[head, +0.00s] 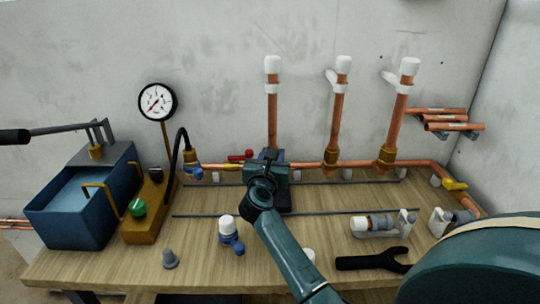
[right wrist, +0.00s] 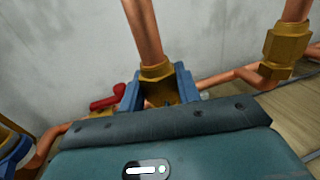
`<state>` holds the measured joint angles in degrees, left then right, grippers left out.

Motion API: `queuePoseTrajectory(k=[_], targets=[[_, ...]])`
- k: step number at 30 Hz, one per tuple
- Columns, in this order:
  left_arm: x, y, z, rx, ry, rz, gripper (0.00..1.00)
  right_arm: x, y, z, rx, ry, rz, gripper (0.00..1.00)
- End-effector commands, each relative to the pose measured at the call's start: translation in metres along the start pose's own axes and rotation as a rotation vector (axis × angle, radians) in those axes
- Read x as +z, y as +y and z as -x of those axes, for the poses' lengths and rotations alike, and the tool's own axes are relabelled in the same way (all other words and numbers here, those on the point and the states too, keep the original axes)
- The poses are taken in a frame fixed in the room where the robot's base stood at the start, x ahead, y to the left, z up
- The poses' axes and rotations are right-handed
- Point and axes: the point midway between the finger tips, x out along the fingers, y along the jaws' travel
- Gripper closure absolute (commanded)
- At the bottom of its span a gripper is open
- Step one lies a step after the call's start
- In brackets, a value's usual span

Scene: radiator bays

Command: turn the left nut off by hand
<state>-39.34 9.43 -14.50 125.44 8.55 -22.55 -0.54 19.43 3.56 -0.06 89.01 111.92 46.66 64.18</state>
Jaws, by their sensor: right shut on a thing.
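The left copper riser (head: 272,122) stands upright against the wall with a white cap on top. Its brass nut (right wrist: 157,74) at the foot shows in the right wrist view, between the two blue fingers of my right gripper (right wrist: 160,92). The gripper is shut on this nut. In the head view the gripper (head: 270,160) hides the nut. The middle riser's nut (head: 331,165) and the right riser's nut (head: 386,158) are uncovered. My left gripper is not in view.
A red-handled valve (head: 240,156) sits just left of my right gripper. A blue pump tank (head: 85,200) and gauge (head: 158,102) stand at the left. A dark open-ended wrench (head: 372,261) lies at the front right. A white-capped fitting (head: 228,228) stands left of my arm.

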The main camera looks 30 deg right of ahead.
Motion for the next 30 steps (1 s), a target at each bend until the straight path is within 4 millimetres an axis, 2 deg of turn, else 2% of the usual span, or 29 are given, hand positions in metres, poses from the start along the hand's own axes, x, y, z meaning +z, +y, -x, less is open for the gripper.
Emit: queuePoseTrajectory(k=[13, 30], targets=[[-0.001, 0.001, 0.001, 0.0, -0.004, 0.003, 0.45, -0.001, 0.0, 0.0, 0.014, 0.001, 0.001, 0.8], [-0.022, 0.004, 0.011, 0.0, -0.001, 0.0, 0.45, 0.001, -0.001, 0.0, 0.136, 0.002, 0.003, 0.8]])
